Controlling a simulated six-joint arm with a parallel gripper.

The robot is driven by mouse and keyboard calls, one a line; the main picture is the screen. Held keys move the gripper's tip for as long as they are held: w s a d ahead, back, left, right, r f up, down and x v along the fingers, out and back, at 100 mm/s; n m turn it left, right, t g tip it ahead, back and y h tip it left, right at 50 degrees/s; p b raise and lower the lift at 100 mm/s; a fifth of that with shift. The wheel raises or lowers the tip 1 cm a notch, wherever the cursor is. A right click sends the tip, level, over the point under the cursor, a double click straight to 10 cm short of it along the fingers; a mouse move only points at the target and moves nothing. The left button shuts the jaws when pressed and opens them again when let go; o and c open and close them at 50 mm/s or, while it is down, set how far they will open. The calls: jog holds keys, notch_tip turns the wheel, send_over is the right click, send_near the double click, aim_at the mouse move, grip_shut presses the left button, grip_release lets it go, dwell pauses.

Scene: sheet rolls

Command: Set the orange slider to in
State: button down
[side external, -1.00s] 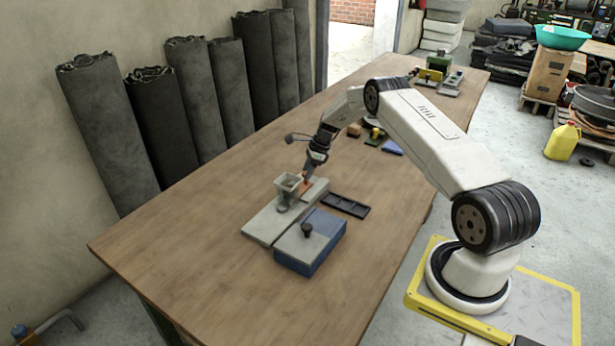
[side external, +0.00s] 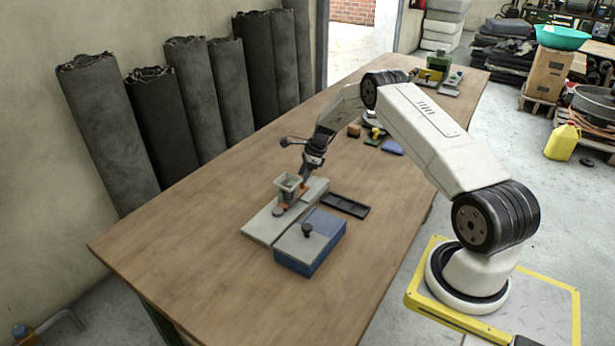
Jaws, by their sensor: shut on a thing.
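The orange slider (side external: 289,207) shows as small orange patches low on the grey plate (side external: 262,226), at the foot of a small grey hopper (side external: 288,183). Part of it is hidden by the hopper and my gripper. My gripper (side external: 303,181) points down at the right side of the hopper, at the slider's right end. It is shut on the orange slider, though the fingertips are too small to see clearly.
A blue box (side external: 325,252) with a grey lid and dark knob stands in front of the plate. A black slotted tray (side external: 345,206) lies to the right. Small blocks (side external: 354,131) lie farther back. The table's left front is clear.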

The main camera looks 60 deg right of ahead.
jog(key=shift+a, duration=0.75)
jog(key=shift+c, duration=1.4)
grip_release()
jog(key=shift+d+r, duration=0.1)
jog(key=shift+s+d+r, duration=0.15)
jog(key=shift+s+r, duration=0.05)
jog(key=shift+r, duration=0.2)
jog(key=v, duration=0.6)
jog(key=shift+r, duration=0.35)
jog(key=shift+s, duration=0.1)
